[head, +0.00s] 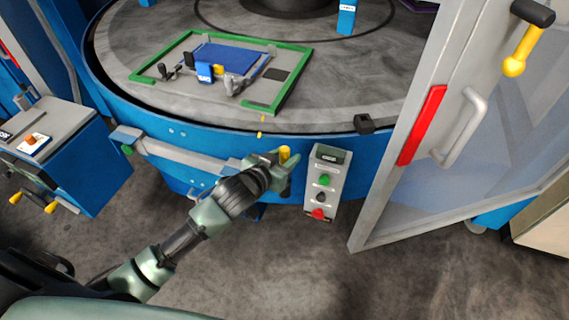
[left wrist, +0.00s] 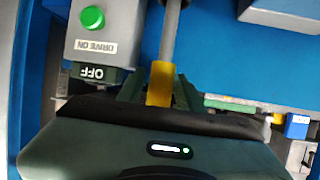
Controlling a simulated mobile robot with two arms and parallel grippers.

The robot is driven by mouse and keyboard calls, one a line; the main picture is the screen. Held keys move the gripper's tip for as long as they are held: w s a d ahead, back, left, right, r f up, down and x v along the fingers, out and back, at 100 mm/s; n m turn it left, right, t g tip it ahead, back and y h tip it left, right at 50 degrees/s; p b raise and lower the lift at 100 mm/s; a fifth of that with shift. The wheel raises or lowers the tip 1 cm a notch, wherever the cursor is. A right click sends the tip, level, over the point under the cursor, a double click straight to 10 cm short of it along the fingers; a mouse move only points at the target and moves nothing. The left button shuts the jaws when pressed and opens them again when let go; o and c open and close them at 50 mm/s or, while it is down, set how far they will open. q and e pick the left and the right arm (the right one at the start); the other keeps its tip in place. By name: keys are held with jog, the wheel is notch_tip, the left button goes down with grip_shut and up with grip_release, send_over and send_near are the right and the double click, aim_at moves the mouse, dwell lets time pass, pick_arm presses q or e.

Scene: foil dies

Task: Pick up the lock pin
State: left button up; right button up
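The lock pin has a yellow grip (head: 284,153) and shows low at the front of the blue turntable housing, just left of the control box. In the left wrist view its yellow grip (left wrist: 160,84) sits between my green fingers, with a grey shaft running up from it. My left gripper (head: 282,160) appears closed on the yellow grip, with a finger against each side. The fingertips are partly hidden in the left wrist view by the gripper body. The seat of the pin cannot be made out. My right gripper is not in view.
A control box (head: 323,182) with green, black and red buttons stands close right of my left gripper. A grey rail (head: 180,156) runs along the housing to the left. The turntable (head: 345,85) carries a green-framed fixture (head: 290,78). A glazed door (head: 420,120) stands open at right.

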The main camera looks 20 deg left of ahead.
pick_arm(q)
jog(key=shift+x, duration=1.45)
grip_shut()
jog(key=shift+r, duration=0.1)
